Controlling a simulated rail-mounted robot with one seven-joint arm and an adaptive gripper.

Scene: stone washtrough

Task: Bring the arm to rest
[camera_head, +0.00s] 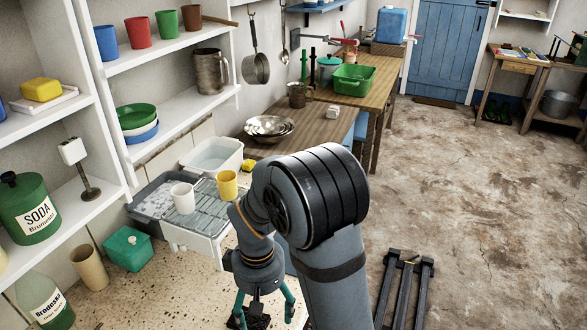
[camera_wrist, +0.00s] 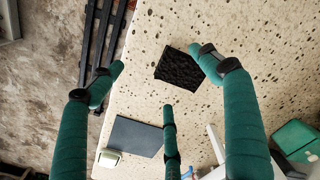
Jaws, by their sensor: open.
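My gripper (camera_head: 264,304) is at the bottom middle of the head view, pointing down over the speckled stone top (camera_head: 155,290). Its teal fingers are spread wide in the wrist view (camera_wrist: 160,76), with nothing held between them. A black square pad (camera_wrist: 179,69) lies on the stone below, close to the right fingertip in the picture. I cannot tell how high the fingers are above it. My arm hides part of the stone top in the head view.
A grey flat slab (camera_wrist: 136,136) lies on the stone. A yellow cup (camera_head: 227,186) and a white cup (camera_head: 183,198) stand on the grey rack left of my arm. A green box (camera_head: 127,249) is farther left. Dark bars (camera_head: 404,285) stand beyond the edge at right.

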